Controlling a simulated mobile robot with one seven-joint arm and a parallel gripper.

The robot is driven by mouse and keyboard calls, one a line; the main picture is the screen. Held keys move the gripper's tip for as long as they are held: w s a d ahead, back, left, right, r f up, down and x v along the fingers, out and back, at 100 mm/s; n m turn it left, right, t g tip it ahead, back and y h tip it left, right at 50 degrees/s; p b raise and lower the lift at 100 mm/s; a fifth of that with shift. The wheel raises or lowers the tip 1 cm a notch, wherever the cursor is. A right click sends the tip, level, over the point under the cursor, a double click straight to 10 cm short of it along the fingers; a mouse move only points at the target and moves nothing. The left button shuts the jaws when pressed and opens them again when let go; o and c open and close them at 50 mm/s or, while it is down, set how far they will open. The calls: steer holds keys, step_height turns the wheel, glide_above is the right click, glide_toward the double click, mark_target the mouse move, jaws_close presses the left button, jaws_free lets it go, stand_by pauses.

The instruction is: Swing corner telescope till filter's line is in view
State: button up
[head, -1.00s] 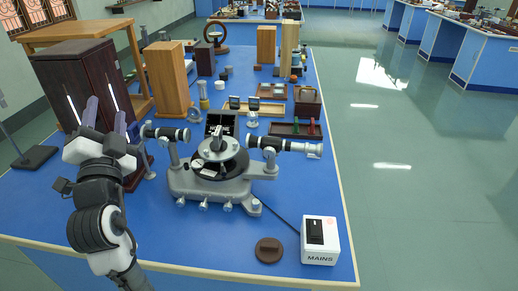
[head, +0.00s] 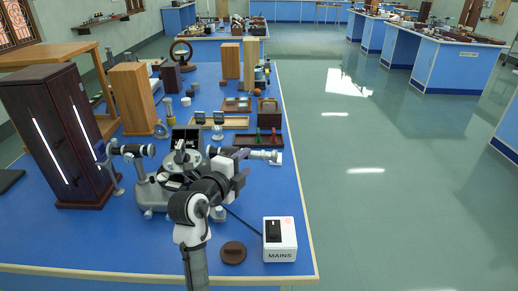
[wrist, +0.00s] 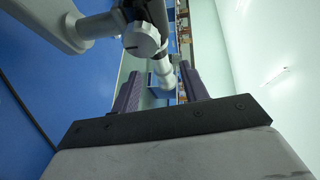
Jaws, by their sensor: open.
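The grey spectrometer (head: 153,194) stands at the near part of the blue bench, partly hidden by my arm. Its right-hand tube, which looks like the telescope (head: 266,156), points right with a silver end. Its left-hand tube (head: 132,149) points toward the dark cabinet. My gripper (head: 232,153) is at the right side of the spectrometer, by the inner part of the telescope. In the wrist view the purple fingers (wrist: 160,88) are apart, with a grey-white tube (wrist: 163,72) showing beyond and between them. I cannot tell whether they touch it. No eyepiece view or spectral line shows.
The dark cabinet (head: 50,140) with lit slits stands at left. A white MAINS box (head: 280,240) and brown disc (head: 233,253) lie near the front edge. Trays (head: 225,123), small parts and wooden blocks stand behind. The floor right of the bench is clear.

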mark_target(252, 156)
steer(key=p+x, duration=0.2)
steer(key=x, duration=0.4)
steer(key=shift+w+r, duration=0.1)
steer(key=shift+w, duration=0.1)
steer(key=shift+x, duration=0.75)
steer(key=shift+c, duration=0.2)
jaws_close()
